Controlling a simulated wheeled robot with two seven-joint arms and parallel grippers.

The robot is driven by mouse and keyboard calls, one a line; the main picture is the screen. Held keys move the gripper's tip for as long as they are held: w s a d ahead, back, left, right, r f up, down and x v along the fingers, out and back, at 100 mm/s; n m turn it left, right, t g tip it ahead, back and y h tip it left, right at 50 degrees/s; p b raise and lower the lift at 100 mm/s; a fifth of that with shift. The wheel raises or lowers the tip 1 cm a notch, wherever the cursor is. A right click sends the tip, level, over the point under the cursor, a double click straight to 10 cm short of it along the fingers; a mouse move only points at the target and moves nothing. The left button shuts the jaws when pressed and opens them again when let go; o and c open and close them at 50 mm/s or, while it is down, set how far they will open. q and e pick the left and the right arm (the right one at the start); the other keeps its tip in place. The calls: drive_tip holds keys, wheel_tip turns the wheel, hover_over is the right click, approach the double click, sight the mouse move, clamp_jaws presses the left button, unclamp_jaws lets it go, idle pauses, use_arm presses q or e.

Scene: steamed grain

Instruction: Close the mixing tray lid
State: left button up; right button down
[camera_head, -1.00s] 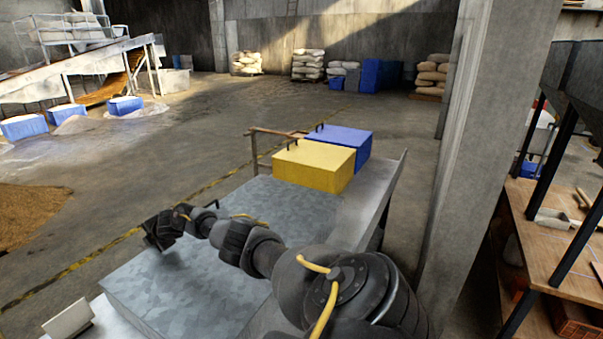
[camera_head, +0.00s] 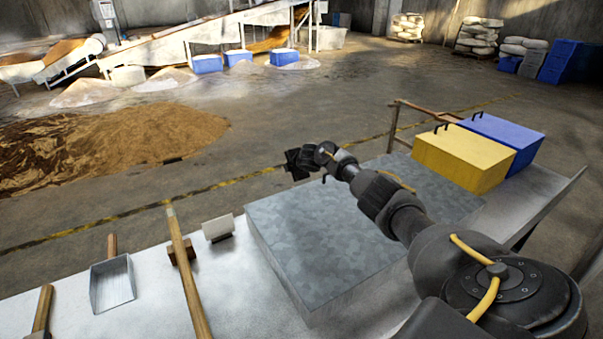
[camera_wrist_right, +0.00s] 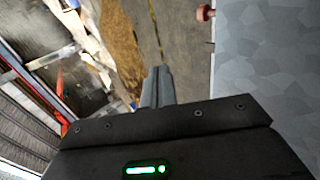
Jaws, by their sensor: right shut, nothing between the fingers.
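The mixing tray (camera_head: 340,250) shows as a large box with a flat, mottled grey metal top, which looks level and covered. The same grey surface (camera_wrist_right: 270,75) fills the right side of the right wrist view. My right arm reaches across this top. My right gripper (camera_head: 297,163) is beyond its far left edge in the head view. In the wrist view its fingers (camera_wrist_right: 158,88) are together and empty, beside the grey surface, with floor behind them. I cannot tell their height above the top. My left gripper is not in view.
A yellow box (camera_head: 462,157) and a blue box (camera_head: 508,135) stand beyond the tray at right. A scoop (camera_head: 112,283), a wooden-handled tool (camera_head: 187,270) and a small white block (camera_head: 218,227) lie on the bench at left. A grain heap (camera_head: 150,135) spreads on the open floor.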

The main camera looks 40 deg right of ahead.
wheel_tip(320, 180, up, 7)
drive_tip(key=shift+f+b, duration=0.2)
drive_tip(key=shift+b, duration=0.2)
drive_tip(key=shift+f, duration=0.1)
